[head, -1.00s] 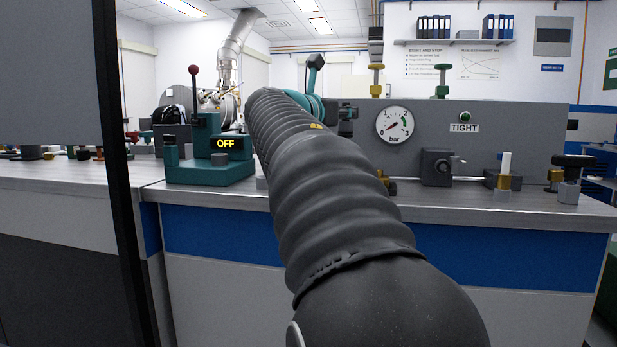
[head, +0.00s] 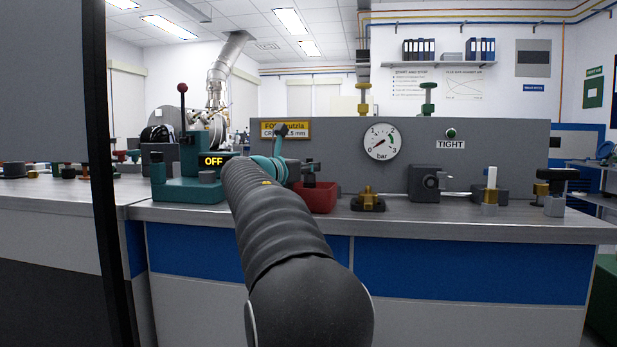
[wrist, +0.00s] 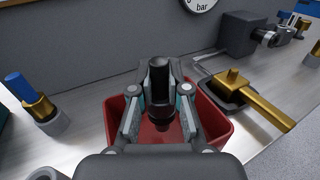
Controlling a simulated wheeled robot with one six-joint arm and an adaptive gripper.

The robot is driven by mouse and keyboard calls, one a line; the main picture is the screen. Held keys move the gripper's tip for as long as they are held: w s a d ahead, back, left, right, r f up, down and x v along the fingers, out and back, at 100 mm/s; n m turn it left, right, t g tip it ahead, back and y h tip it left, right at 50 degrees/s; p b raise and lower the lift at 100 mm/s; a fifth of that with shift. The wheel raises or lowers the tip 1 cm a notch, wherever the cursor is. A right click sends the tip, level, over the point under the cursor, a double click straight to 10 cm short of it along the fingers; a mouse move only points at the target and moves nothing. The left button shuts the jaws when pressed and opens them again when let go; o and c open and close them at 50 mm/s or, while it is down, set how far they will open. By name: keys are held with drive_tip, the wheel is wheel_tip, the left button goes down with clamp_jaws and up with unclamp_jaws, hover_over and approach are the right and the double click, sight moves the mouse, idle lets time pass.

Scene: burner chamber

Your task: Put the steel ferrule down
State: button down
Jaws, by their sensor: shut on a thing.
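The steel ferrule is the dark, round, stepped piece (wrist: 160,80) between my fingers in the wrist view. My gripper (wrist: 160,98) is shut on it and holds it upright over a red bin (wrist: 218,122). The bin stands on the bench and also shows in the head view (head: 319,199).
A brass-handled valve (wrist: 245,90) stands right of the bin, and a blue-topped brass fitting (wrist: 32,95) stands left. The grey panel with the gauge (head: 381,142) rises behind. A teal stand marked OFF (head: 190,188) is farther left. Some bench is bare in front.

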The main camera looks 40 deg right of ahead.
drive_tip(key=shift+f, duration=0.7)
drive_tip(key=c, duration=1.2)
unclamp_jaws()
drive_tip(key=shift+f, duration=0.15)
drive_tip(key=shift+o, duration=0.2)
drive_tip(key=shift+a, duration=0.15)
drive_tip(key=v, duration=1.1)
drive_tip(key=shift+a, duration=0.4)
drive_tip(key=shift+s, duration=0.15)
